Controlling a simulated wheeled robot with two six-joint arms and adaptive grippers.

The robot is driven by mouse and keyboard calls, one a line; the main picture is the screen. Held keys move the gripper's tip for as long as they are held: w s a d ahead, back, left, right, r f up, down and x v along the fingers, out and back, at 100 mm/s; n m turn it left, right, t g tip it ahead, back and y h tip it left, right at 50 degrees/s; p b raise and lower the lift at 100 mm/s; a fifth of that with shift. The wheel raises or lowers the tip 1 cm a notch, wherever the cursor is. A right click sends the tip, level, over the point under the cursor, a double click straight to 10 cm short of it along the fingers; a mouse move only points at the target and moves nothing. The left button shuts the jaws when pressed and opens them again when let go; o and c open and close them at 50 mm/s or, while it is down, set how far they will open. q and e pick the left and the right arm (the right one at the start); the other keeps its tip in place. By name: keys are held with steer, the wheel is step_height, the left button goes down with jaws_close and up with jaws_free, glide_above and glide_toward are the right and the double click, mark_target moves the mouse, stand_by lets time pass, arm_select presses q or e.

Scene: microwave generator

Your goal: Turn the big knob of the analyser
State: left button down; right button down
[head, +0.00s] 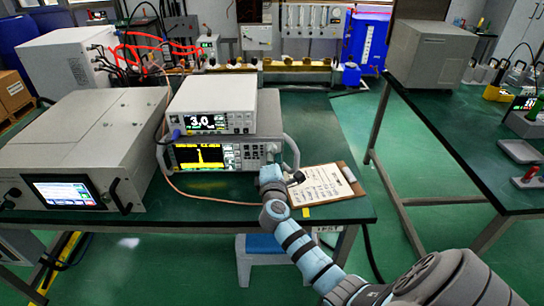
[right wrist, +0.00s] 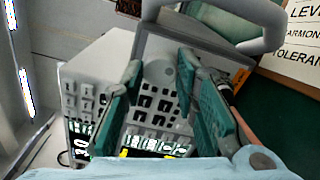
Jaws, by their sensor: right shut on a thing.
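The analyser (head: 215,157) is the lower instrument on the green table, with a lit yellow trace on its screen and a handle at each side. In the right wrist view its keypad front (right wrist: 155,112) shows close up. The big knob (right wrist: 159,73), round and grey, is on that front. My right gripper (right wrist: 160,66) has one teal finger on each side of the knob and is shut on it. My left gripper is not in view.
A white instrument (head: 213,105) reading 3.0 sits on the analyser. A clipboard (head: 325,186) lies to the right of my gripper, near the table edge. A large grey unit (head: 85,150) with a touchscreen stands on the left. The analyser's grey handle (right wrist: 225,25) is close to my fingers.

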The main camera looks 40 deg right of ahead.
steer(key=c, duration=1.2)
jaws_free()
steer(key=shift+c, duration=0.2)
steer(key=v, duration=1.2)
